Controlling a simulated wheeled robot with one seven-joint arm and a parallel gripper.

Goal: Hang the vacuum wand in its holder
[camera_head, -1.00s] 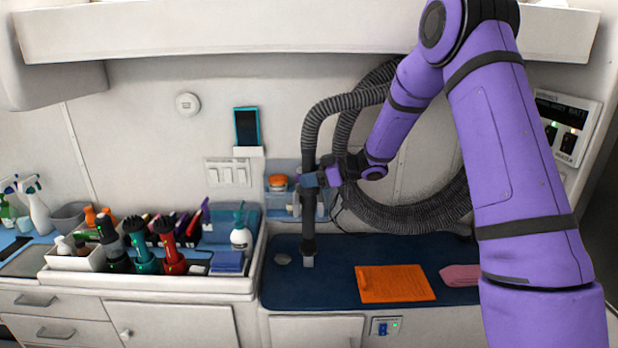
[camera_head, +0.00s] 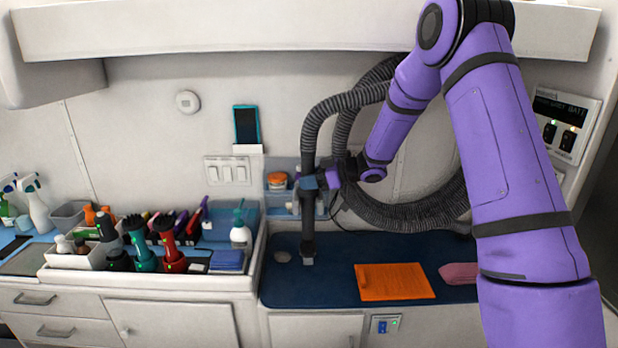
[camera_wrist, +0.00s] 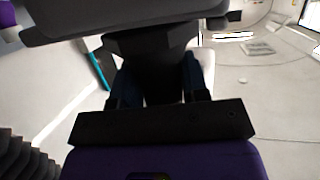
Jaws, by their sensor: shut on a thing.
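The dark vacuum wand (camera_head: 307,222) stands about upright over the left part of the blue counter mat. Its grey ribbed hose (camera_head: 340,103) bends from its top and loops behind my arm. My gripper (camera_head: 310,181) is shut around the wand's upper part. In the wrist view the dark wand (camera_wrist: 150,60) lies between the two fingers of my gripper (camera_wrist: 152,85). The wand's pale tip is low, near the mat; I cannot tell whether it touches. The holder is not clearly made out; a small blue-grey rack (camera_head: 280,200) on the wall is partly behind the wand.
An orange folder (camera_head: 395,281) and a pink cloth (camera_head: 458,272) lie on the blue mat (camera_head: 330,290). A white tray (camera_head: 150,281) of clippers and bottles is to the left. A shelf (camera_head: 250,30) overhangs above. The mat's front left is mostly clear.

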